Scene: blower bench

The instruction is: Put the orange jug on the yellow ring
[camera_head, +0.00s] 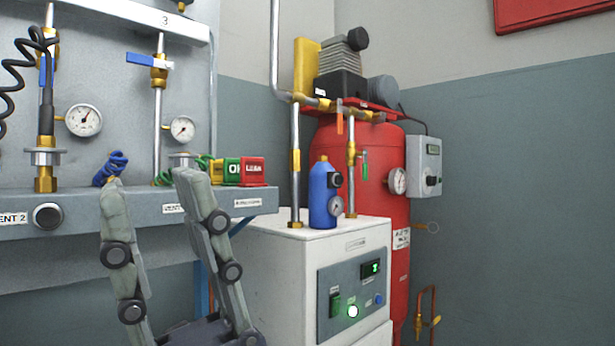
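I see neither an orange jug nor a yellow ring in the head view. My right gripper (150,182) is at the lower left, pointing up in front of the grey bench panel. Its two grey fingers stand apart with nothing between them. My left gripper is not in view.
A grey shelf (275,202) carries coiled hoses and small yellow, green and red blocks (245,172). To its right, a blue bottle (322,195) stands on a white cabinet (275,285). A red tank (385,160) with a compressor is behind.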

